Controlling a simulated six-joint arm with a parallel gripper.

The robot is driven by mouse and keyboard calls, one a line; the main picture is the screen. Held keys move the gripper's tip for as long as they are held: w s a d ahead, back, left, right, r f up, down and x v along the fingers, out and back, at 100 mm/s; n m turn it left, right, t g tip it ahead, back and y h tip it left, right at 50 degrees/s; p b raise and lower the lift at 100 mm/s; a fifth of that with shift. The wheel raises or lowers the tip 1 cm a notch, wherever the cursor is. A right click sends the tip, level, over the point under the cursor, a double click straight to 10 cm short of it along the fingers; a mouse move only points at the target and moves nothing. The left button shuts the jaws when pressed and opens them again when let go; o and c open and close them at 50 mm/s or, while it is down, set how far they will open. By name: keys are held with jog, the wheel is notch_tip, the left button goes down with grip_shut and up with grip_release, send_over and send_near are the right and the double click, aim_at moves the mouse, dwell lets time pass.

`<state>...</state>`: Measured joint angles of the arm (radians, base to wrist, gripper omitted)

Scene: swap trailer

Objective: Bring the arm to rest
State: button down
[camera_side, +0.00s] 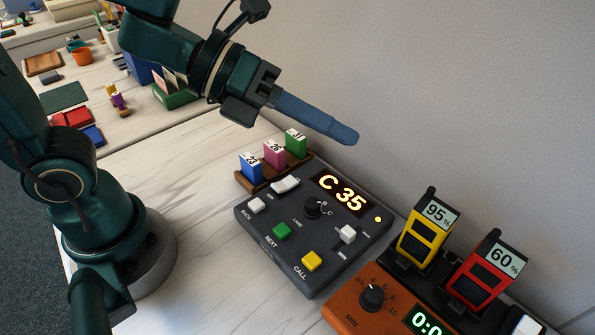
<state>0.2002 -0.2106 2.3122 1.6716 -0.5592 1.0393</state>
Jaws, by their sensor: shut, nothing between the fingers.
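My gripper (346,134) is shut and empty, its blue fingers pressed together. It hangs in the air and points to the right, above a dark grey call panel (272,243). The gripper touches nothing that I can see. The panel's display reads "C 35" and a small yellow light glows beside it. The panel has a green button, a yellow button, white buttons, a black knob and a white slider.
A wooden rack (243,181) behind the panel holds blue, pink and green numbered blocks. An orange timer (345,300) stands at lower right. Yellow (425,236) and red (480,272) battery-like units stand in black holders. A grey wall is behind. Bare white table (185,185) lies left of the panel.

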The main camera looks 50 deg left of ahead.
jog(key=w+a+r+n+t+y, duration=0.4)
jog(key=a+r+n+t, duration=0.15)
jog(key=n, duration=0.35)
jog(key=s+a+n+y, duration=0.3)
jog(key=a+n+y, duration=0.4)
jog(key=a+n, duration=0.5)
jog(key=s+d+f+n+g+h, duration=0.1)
jog(key=s+f+n+g, duration=0.3)
jog(key=n, duration=0.4)
jog(key=s+d+f+n+g, duration=0.4)
jog(key=s+n, duration=0.3)
jog(key=n, duration=0.1)
jog(key=shift+d+f+h, duration=0.15)
jog(key=shift+f+h, duration=0.15)
jog(key=shift+h, duration=0.1)
